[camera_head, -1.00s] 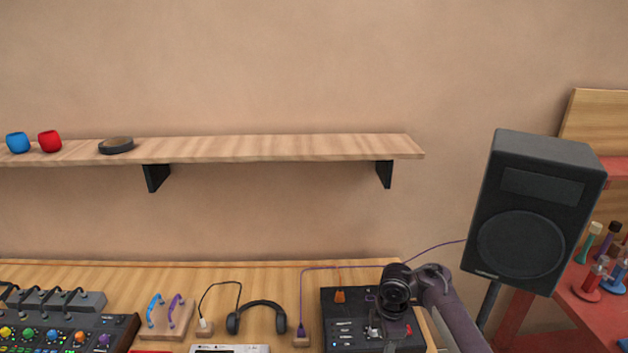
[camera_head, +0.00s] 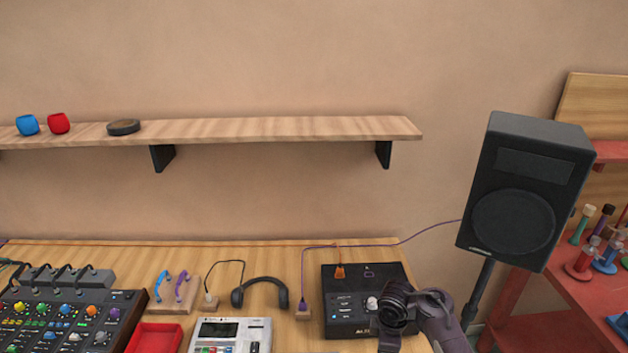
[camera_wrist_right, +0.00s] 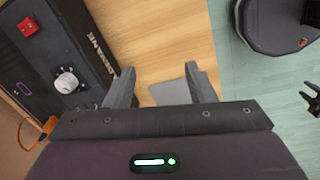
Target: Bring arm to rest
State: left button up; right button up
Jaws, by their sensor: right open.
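My right arm comes in at the lower right of the head view, and its gripper (camera_head: 389,345) points down at the front right of the black box with knobs (camera_head: 345,285). In the right wrist view my right gripper (camera_wrist_right: 162,88) is open, with nothing between its two grey fingers. The black box (camera_wrist_right: 75,55) shows there to the left of the fingers, with a white knob and a red switch. My left gripper is not in view.
A black speaker (camera_head: 525,195) on a stand is close to the right of my arm. A red table (camera_head: 560,310) with several coloured pieces stands beyond it. Headphones (camera_head: 262,290), a red tray (camera_head: 155,338), a white device (camera_head: 230,335) and a mixer (camera_head: 70,318) lie leftward. A wooden shelf (camera_head: 280,128) hangs above.

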jog(key=s+d+r+m+t, duration=0.1)
jog(key=s+r+m, duration=0.3)
jog(key=s, duration=0.5)
jog(key=s+r+m+t, duration=0.1)
jog(key=s+r+m, duration=0.35)
jog(key=s, duration=0.35)
jog(key=s+d+r+m, duration=0.1)
jog(key=s+r+m, duration=0.3)
jog(key=s, duration=0.5)
notch_tip(320, 180, down, 40)
jog(key=s+g+b, duration=0.1)
jog(key=s+b, duration=0.2)
jog(key=b, duration=0.5)
pick_arm(q)
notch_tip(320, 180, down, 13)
jog(key=b, duration=0.5)
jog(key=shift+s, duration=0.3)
pick_arm(e)
jog(key=s+d+f, duration=0.1)
jog(key=s+f, duration=0.8)
jog(key=f, duration=0.2)
jog(key=s+d+f+g, duration=0.1)
jog(key=s+d+f, duration=0.1)
jog(key=s+f, duration=0.7)
notch_tip(320, 180, down, 2)
jog(key=shift+s+d+f, duration=0.1)
jog(key=shift+s+d, duration=0.1)
jog(key=shift+d, duration=0.05)
